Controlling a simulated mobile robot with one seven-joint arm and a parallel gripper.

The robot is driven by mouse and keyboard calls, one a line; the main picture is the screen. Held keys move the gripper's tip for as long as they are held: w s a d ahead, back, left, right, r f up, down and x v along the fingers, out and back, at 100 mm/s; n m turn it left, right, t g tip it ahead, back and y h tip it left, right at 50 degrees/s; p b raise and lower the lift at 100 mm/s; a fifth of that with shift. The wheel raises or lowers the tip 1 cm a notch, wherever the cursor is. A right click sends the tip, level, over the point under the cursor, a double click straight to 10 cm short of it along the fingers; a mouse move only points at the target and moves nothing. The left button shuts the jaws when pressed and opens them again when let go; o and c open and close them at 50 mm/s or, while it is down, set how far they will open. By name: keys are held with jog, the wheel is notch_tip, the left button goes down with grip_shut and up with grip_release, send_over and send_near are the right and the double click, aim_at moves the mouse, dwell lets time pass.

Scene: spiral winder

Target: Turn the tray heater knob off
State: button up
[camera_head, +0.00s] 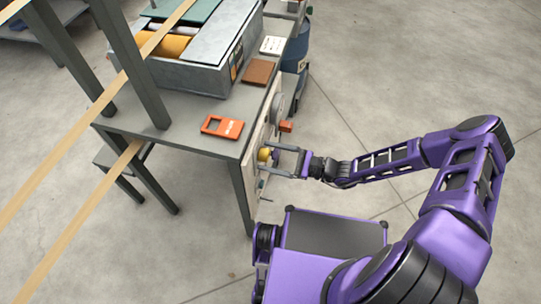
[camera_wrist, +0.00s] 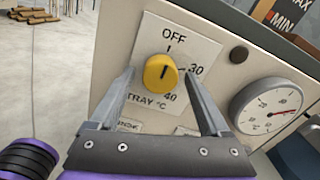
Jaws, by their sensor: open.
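The tray heater knob (camera_wrist: 160,73) is a yellow round dial on a pale panel (camera_wrist: 112,82) in the wrist view. Its dark pointer line looks close to upright, tilted slightly right. The plate (camera_wrist: 201,47) around it reads OFF at the top, 30 at the right, 40 at the lower right and TRAY °C below. My gripper (camera_wrist: 158,88) is open, with one finger on each side of the knob and a visible gap to it. In the head view the knob (camera_head: 264,154) shows small on the bench's side, with my gripper (camera_head: 274,160) at it.
A round gauge (camera_wrist: 268,107) and a dark button (camera_wrist: 239,55) sit right of the knob. Open floor lies right of the bench.

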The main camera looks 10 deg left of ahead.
jog(key=s+d, duration=0.1)
jog(key=d, duration=1.6)
jog(key=shift+s+d, duration=0.2)
